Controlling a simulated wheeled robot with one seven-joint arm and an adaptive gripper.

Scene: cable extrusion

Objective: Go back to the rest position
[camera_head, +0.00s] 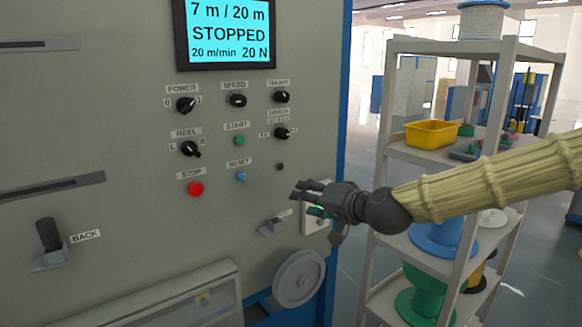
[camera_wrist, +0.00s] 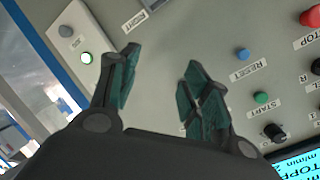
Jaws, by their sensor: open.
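My gripper (camera_head: 308,198) is open and empty at the end of my arm, in front of the lower right part of the grey machine panel (camera_head: 120,130). I cannot tell from these views how far the fingertips are from the panel.
The panel holds a red stop button (camera_head: 195,189), a green start button (camera_head: 239,141) and several knobs. Its screen (camera_head: 228,32) reads "7 m / 20 m STOPPED". A shelf (camera_head: 440,47) with spools and a yellow bin (camera_head: 431,134) stands at right, behind my arm.

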